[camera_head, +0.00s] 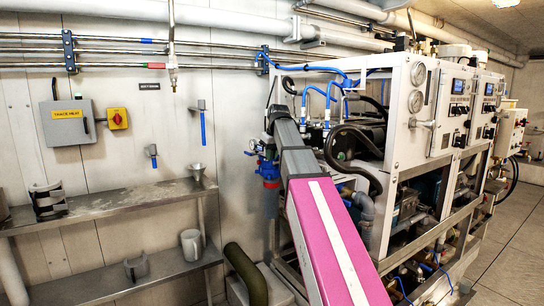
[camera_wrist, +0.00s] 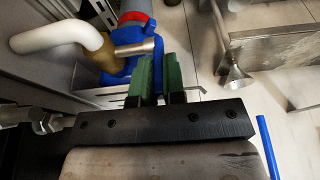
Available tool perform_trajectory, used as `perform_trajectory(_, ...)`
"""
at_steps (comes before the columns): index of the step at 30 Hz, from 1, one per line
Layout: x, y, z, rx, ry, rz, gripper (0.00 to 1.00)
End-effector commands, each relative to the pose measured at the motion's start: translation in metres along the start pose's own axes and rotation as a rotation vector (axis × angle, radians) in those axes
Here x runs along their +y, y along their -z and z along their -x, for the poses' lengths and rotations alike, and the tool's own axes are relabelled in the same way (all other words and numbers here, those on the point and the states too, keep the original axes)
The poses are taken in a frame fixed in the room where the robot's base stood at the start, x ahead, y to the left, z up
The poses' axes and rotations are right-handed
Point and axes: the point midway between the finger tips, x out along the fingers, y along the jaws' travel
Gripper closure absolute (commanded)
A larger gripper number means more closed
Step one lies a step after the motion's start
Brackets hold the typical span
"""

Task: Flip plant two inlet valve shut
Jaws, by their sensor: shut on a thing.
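A blue valve body with a red ring (camera_head: 269,172) sits on the piping left of the white-framed machine. In the wrist view the blue body (camera_wrist: 122,68) shows close up, with a short silver lever (camera_wrist: 135,48) reaching right from a brass-coloured part. My gripper (camera_wrist: 160,62) has green fingers, shut at the lever's end; the exact contact is partly hidden by the fingers. In the head view my arm covers the gripper's fingertips. No label showing which plant the valve belongs to is legible.
A white pipe (camera_wrist: 58,36) curves close to the valve on the left. The white-framed machine (camera_head: 405,110) with gauges and hoses stands right of my arm. Open floor (camera_head: 510,245) lies at right.

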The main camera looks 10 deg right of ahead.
Motion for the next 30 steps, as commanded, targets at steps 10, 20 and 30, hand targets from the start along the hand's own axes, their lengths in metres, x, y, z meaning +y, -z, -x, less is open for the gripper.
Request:
perform_trajectory(10, 0.000, 0.001, 0.000, -0.028, 0.000, -0.001, 1.00)
perform_trajectory(20, 0.000, 0.001, 0.000, -0.027, 0.000, 0.000, 0.64)
perform_trajectory(30, 0.000, 0.003, 0.031, -0.025, -0.001, 0.000, 0.64)
